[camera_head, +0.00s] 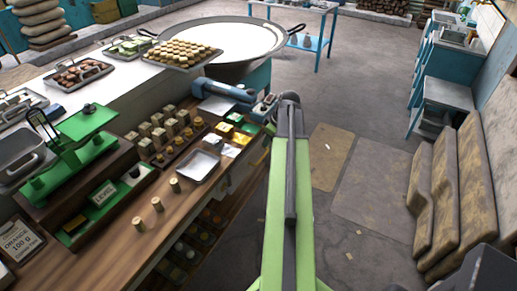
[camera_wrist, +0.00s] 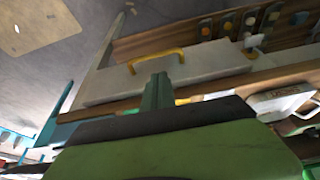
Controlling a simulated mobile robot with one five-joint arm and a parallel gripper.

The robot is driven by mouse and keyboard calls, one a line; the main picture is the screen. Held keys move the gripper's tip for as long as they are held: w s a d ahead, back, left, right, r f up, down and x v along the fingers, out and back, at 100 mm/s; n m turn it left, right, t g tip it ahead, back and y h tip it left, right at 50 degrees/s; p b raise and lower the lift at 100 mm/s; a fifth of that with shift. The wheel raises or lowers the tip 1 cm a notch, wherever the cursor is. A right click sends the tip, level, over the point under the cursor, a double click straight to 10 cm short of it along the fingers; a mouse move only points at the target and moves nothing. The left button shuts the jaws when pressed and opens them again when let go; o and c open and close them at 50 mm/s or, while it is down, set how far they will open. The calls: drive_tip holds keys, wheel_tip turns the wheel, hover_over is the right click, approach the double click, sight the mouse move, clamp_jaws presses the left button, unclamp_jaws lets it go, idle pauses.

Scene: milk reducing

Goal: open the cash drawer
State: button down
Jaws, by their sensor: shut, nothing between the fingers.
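In the wrist view a pale drawer front (camera_wrist: 108,88) with a yellow bar handle (camera_wrist: 157,59) lies just beyond my fingers; I take it as the cash drawer. My gripper (camera_wrist: 157,86) is shut and empty, its teal fingertips together close below the handle's middle in the picture. I cannot tell whether they touch the handle or the front. In the head view my green arm reaches forward along the counter's right side, and the fingers and drawer front do not show clearly there. I cannot tell whether the drawer is slightly open.
The wooden counter (camera_head: 130,255) at left holds a green scale (camera_head: 75,145), a small metal tray (camera_head: 197,166) and several small goods. A large pan (camera_head: 225,42) stands beyond. Sacks (camera_head: 447,185) line the right side. The floor (camera_head: 330,140) between is mostly clear.

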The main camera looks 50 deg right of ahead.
drive_tip(key=b, duration=0.9)
approach(259, 154)
drive_tip(key=a+f, duration=0.4)
drive_tip(key=f, duration=0.1)
drive_tip(key=shift+w+a+r, duration=0.1)
drive_tip(key=shift+a+r, duration=0.1)
drive_tip(key=shift+r, duration=0.1)
drive_tip(key=shift+p, duration=0.3)
